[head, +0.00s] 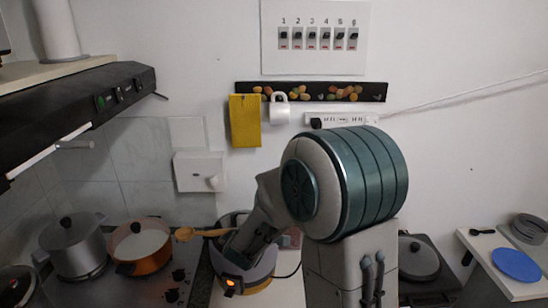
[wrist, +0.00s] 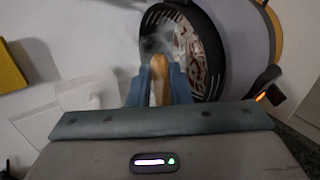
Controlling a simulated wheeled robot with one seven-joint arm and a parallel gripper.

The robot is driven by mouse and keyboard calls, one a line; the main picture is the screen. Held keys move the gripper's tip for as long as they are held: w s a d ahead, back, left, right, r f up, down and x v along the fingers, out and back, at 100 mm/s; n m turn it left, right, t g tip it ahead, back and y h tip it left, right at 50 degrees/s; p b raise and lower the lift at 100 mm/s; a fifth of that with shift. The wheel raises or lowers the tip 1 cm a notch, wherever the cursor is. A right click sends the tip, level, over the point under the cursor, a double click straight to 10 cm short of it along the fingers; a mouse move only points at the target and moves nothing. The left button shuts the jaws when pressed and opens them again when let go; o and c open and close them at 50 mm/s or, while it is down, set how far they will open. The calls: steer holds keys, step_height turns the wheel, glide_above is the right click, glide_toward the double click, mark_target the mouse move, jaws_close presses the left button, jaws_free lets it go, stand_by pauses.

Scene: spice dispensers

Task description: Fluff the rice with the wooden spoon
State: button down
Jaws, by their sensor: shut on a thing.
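The wooden spoon (head: 203,233) is held roughly level, its bowl end pointing left in the head view. My gripper (wrist: 159,78) is shut on it; its light wooden handle (wrist: 159,68) shows between the two blue fingers in the wrist view. In the head view my arm hides most of the grip. The rice cooker (head: 256,276), with an orange light, stands on the counter below and around my gripper. In the wrist view the rice cooker (wrist: 243,40) shows a dark slotted rim and white-and-reddish contents; I cannot tell whether these are rice. The spoon's bowl is outside the cooker.
An orange pot (head: 151,266) with a pale top stands on the stove left of the spoon. A grey lidded pot (head: 76,258) is beside it. A blue plate (head: 516,264) lies far right.

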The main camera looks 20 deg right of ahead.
steer(key=w+d+r+n+t+h+b, duration=0.25)
steer(key=r+n, duration=0.25)
steer(key=r, duration=0.5)
steer(key=w+d+r+n+t+h+b, duration=0.1)
steer(key=d+r+n+t+h, duration=0.15)
steer(key=r+n, duration=0.45)
steer(key=shift+s+d+m+g+b, duration=0.5)
steer(key=shift+s+d+m+b, duration=0.45)
steer(key=shift+d, duration=1.9)
steer(key=w+a+f+b, duration=0.1)
steer(key=a+f+b, duration=0.1)
steer(key=f+b, duration=0.4)
steer(key=w+a+f+b, duration=0.1)
steer(key=a+f+b, duration=0.2)
steer(key=f+b, duration=0.3)
steer(key=shift+f+b, duration=0.35)
steer(key=shift+f, duration=0.25)
